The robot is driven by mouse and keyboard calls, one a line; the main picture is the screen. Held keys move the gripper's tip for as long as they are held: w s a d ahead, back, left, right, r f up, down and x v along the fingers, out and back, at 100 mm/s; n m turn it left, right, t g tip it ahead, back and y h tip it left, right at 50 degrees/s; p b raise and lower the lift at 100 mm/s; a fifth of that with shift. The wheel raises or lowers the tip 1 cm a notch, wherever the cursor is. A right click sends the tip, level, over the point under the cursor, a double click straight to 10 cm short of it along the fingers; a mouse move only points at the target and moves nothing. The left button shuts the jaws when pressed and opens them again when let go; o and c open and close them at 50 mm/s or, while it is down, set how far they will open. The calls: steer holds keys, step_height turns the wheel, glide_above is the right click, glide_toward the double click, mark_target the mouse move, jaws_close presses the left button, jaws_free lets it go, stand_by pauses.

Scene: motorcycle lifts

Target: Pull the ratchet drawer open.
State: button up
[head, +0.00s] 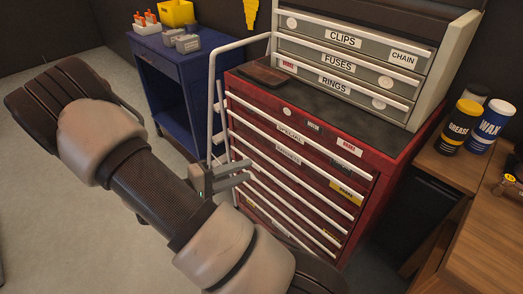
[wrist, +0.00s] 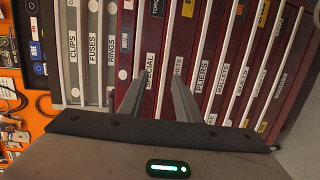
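The red tool chest (head: 300,170) stands right of centre in the head view, with several drawers and long pale bar handles. All its drawers look shut. In the wrist view the chest appears turned sideways, with a SPECIAL label (wrist: 150,70) and a PLIERS label (wrist: 203,75). A label beside PLIERS (wrist: 222,80) may read RATCHET, but it is too small to be sure. My gripper (head: 238,173) is at the left part of the chest front. In the wrist view its two fingers (wrist: 157,88) are apart with nothing held between them. My arm hides part of the lower drawers.
A grey top box (head: 350,60) with CLIPS, FUSES and RINGS drawers sits on the chest. A blue cart (head: 165,65) stands to the left. A wooden bench (head: 450,165) with GREASE and WAX cans is close on the right. Floor at left is clear.

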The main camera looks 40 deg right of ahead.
step_height(320, 180, down, 5)
steer(key=w+n+t+h+b, duration=0.1)
steer(key=w+n+t+h, duration=0.1)
steer(key=t, duration=0.1)
steer(key=b, duration=0.1)
glide_toward(283, 148)
steer(key=d, duration=0.5)
steer(key=w+d, duration=0.1)
steer(key=d, duration=0.1)
steer(key=shift+d+r, duration=0.15)
steer(key=shift+d, duration=0.1)
jaws_close()
